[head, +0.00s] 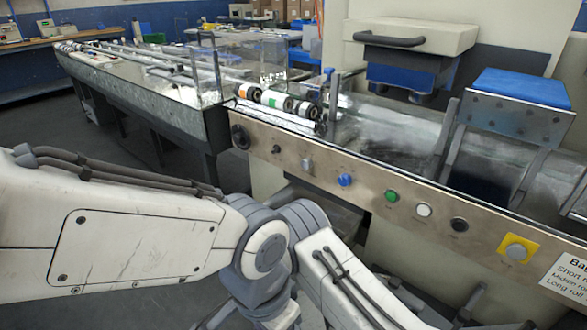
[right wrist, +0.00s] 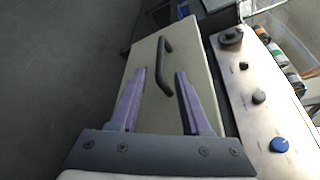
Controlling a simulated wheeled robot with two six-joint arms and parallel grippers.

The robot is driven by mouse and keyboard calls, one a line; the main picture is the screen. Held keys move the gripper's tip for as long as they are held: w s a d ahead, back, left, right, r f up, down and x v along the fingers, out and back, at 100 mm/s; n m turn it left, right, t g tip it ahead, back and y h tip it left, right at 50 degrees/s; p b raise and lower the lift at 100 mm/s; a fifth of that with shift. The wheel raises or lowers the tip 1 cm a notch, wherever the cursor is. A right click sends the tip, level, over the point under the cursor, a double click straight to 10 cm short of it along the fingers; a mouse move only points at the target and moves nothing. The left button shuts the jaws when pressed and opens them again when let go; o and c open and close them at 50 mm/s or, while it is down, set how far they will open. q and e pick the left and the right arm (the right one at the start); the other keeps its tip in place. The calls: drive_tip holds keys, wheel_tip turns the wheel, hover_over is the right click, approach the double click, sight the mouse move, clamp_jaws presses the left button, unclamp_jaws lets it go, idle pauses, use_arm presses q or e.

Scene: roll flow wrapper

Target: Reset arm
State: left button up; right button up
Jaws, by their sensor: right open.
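In the right wrist view my right gripper (right wrist: 161,78) has its two purple fingers spread apart, with nothing between them that I can see held. A dark bar handle (right wrist: 166,62) on a pale door or drawer front (right wrist: 137,68) shows beyond and between the fingertips. I cannot tell how far the handle is from the fingers; no grip on it shows. In the head view, a large white arm link (head: 130,240) of mine comes in from the left and bends at a grey joint at the lower middle. No gripper fingers show in the head view.
The machine's control panel (head: 300,160) runs close beyond the arm, with a blue knob (head: 345,180), a green button (head: 392,196) and a yellow-backed button (head: 516,250). Several rolls (head: 275,99) lie on top. Open grey floor (head: 45,120) is at the left.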

wheel_tip(320, 180, up, 10)
drive_tip(key=s+n+g+h, duration=0.1)
drive_tip(key=n+g+h, duration=0.35)
drive_tip(key=n, duration=0.65)
drive_tip(key=s+d+r+n+g+h, duration=0.1)
drive_tip(key=s+d+r+n+g, duration=0.2)
drive_tip(key=s+d+r+n, duration=0.25)
drive_tip(key=s+d+r+n+g+h+p, duration=0.1)
drive_tip(key=s+d+r+n+g, duration=0.2)
drive_tip(key=s+d, duration=0.45)
drive_tip(key=s+d+r+n+g+h, duration=0.2)
drive_tip(key=s+d+r+n, duration=0.25)
drive_tip(key=s, duration=0.45)
wheel_tip(320, 180, up, 23)
drive_tip(key=a+p, duration=0.1)
drive_tip(key=p, duration=2.2)
drive_tip(key=shift+n, duration=0.3)
drive_tip(key=shift+a, duration=0.15)
